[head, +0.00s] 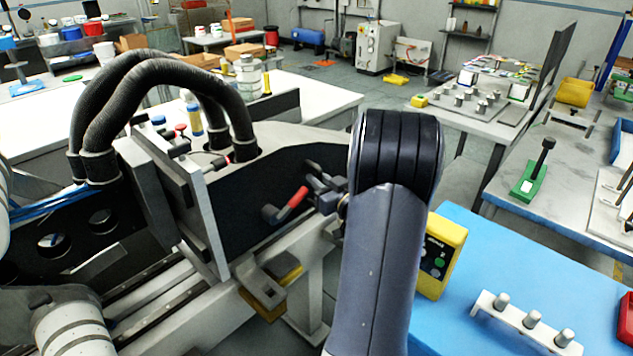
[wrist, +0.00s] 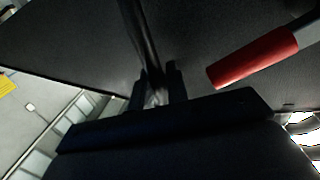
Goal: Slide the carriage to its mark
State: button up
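The carriage (head: 205,225) is a grey upright block on a long rail (head: 190,310) at the left of the head view, with black hoses rising from it. A black side panel (head: 255,190) extends to its right. A red-gripped handle (head: 290,205) sticks out in front of this panel; it also shows at the upper right of the wrist view (wrist: 255,60). My gripper (head: 325,190) is just right of the handle, close to the panel. In the wrist view its fingers (wrist: 158,88) stand apart, with the handle outside them. I cannot make out a distinct mark.
A grey and yellow block (head: 268,292) sits at the rail's near side. A blue table (head: 480,260) at the right holds a yellow button box (head: 437,255) and a white rack with pegs (head: 528,325). White worktops stand behind.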

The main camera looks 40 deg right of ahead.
jog(key=o, duration=0.3)
jog(key=shift+a, duration=0.25)
jog(key=shift+o, duration=0.2)
notch_tip(320, 180, up, 10)
jog(key=shift+p, duration=0.4)
